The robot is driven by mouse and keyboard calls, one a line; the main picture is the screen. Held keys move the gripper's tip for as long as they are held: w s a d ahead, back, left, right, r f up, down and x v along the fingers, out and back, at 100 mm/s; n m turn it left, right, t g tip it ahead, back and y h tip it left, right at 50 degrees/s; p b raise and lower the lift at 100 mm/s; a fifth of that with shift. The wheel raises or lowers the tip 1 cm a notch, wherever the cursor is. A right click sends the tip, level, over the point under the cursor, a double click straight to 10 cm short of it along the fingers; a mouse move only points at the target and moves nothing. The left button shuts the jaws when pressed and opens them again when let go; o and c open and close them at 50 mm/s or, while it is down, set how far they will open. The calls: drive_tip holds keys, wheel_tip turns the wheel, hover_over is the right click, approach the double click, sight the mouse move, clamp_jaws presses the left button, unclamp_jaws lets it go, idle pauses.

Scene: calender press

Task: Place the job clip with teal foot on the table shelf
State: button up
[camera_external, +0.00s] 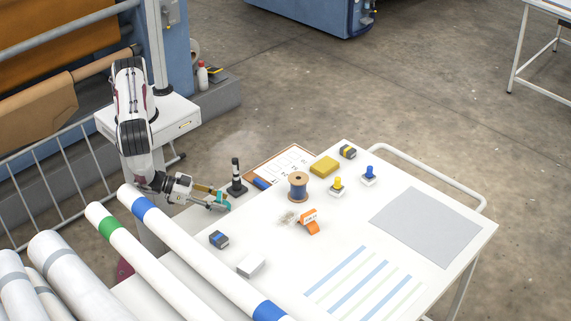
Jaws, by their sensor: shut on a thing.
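My gripper (219,203) is at the left edge of the white table (345,255), low over the tabletop beside the black stand. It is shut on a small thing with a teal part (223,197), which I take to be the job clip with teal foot. The fingers hide most of the clip, and I cannot tell whether it touches the table. An orange clip (309,220) with a white label lies near the middle of the table. I cannot make out a separate shelf under the tabletop.
Close to my gripper are a black stand (236,181), a clipboard (285,165) and long rolls (190,245). A thread spool (298,186), yellow block (324,166), yellow stamp (338,187) and blue stamp (369,176) stand further right. The grey mat (428,225) is bare.

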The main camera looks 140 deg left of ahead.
sight(218, 196)
drive_tip(key=shift+f, duration=0.35)
drive_tip(key=shift+f, duration=0.6)
idle(0.7)
drive_tip(key=o, duration=1.1)
drive_tip(key=shift+r, duration=0.15)
drive_tip(key=shift+r, duration=4.8)
drive_tip(key=shift+w+d, duration=0.1)
